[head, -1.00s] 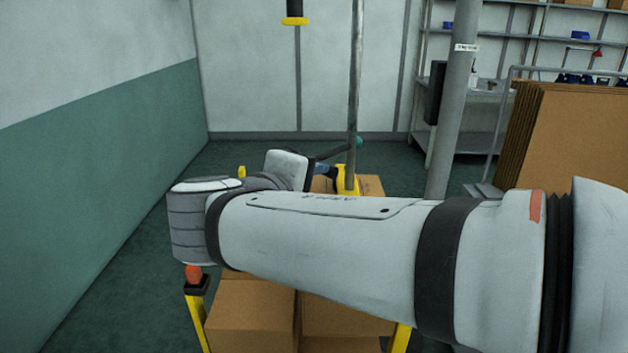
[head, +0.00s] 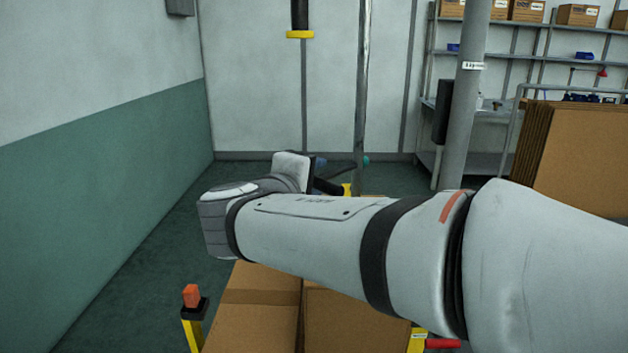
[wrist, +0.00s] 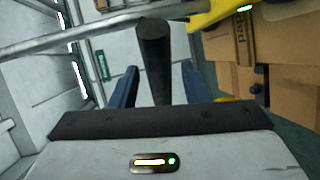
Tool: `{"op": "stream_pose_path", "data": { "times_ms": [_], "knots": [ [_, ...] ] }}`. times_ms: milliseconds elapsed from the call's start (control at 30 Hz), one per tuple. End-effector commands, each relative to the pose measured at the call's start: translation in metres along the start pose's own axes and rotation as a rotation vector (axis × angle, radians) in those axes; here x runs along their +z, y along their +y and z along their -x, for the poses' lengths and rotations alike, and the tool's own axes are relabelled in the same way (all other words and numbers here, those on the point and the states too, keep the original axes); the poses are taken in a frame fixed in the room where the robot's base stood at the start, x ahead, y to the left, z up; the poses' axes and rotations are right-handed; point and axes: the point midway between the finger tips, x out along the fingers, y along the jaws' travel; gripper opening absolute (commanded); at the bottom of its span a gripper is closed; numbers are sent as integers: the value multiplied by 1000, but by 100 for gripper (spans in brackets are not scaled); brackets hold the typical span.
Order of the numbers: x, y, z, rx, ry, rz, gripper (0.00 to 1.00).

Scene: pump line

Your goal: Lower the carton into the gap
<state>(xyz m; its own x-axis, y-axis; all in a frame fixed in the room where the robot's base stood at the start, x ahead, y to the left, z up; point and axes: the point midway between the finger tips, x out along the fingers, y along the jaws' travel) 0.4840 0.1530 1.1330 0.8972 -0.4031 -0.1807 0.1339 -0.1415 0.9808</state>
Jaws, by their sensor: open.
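My gripper (wrist: 161,76) is open, its two blue fingers on either side of a dark round bar (wrist: 154,55) in the wrist view, with room at both sides. In the head view my gripper (head: 319,164) is mostly behind my wrist, near a dark lever (head: 340,172). A yellow part (head: 347,189) stands by the thin upright pole (head: 361,100). That yellow part also shows in the wrist view (wrist: 222,13), near cartons (wrist: 285,75). Brown cartons (head: 248,318) lie below my arm. My arm hides the gap and most of the task carton.
A yellow post with an orange top (head: 191,296) stands at front left. A grey column (head: 463,105) and stacked flat cardboard (head: 580,150) are at right. A black and yellow fitting (head: 300,34) hangs at the back. Floor is clear along the green wall (head: 100,200).

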Motion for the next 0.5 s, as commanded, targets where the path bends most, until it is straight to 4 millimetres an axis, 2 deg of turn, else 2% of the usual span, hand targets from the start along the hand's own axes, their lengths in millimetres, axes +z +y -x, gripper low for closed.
{"op": "stream_pose_path", "data": {
  "times_ms": [200,500],
  "knots": [
    [0,0,0,0,0,0,41],
    [1,0,0,0,-2,0,17]
  ]
}}
